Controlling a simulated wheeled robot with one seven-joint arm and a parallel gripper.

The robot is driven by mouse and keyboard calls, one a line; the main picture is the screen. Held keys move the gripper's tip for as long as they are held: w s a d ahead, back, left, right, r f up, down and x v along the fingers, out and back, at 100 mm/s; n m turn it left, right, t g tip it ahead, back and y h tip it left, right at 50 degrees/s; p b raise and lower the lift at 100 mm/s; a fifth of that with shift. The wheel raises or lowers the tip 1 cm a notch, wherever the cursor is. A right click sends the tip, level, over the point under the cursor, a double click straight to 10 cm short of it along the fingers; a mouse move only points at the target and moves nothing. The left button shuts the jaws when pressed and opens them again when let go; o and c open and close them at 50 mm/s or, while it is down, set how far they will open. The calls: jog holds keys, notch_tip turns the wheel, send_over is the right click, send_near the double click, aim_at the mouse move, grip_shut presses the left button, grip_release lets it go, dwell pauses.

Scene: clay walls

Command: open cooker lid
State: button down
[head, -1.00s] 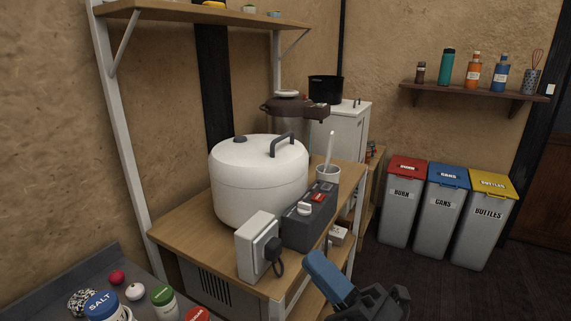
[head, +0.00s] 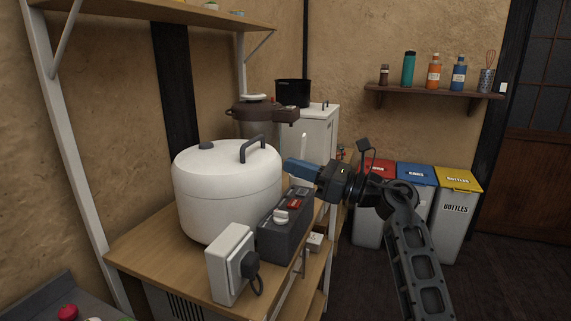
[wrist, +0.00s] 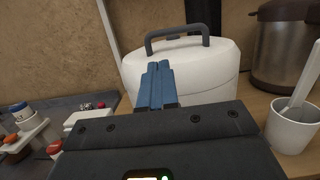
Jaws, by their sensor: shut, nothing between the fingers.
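The white cooker (head: 225,200) stands on the wooden shelf top, and its domed lid (head: 212,157) is down. The fingers are shut and empty. In the wrist view my gripper (wrist: 157,68) points toward the cooker (wrist: 190,68), with the handle (wrist: 177,38) above and beyond the fingertips. I cannot tell whether the fingers touch the cooker.
A dark box with switches (head: 285,225) and a white socket block (head: 230,265) stand in front of the cooker. A white cup with a utensil (wrist: 292,125) and a brown-lidded pot (head: 262,115) stand near it. Three bins (head: 455,215) are at the right.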

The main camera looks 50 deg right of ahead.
aim_at(262, 167)
jog(key=p+x, duration=0.1)
jog(key=x, duration=0.7)
jog(key=shift+w+a, duration=0.15)
jog(key=shift+w, duration=0.05)
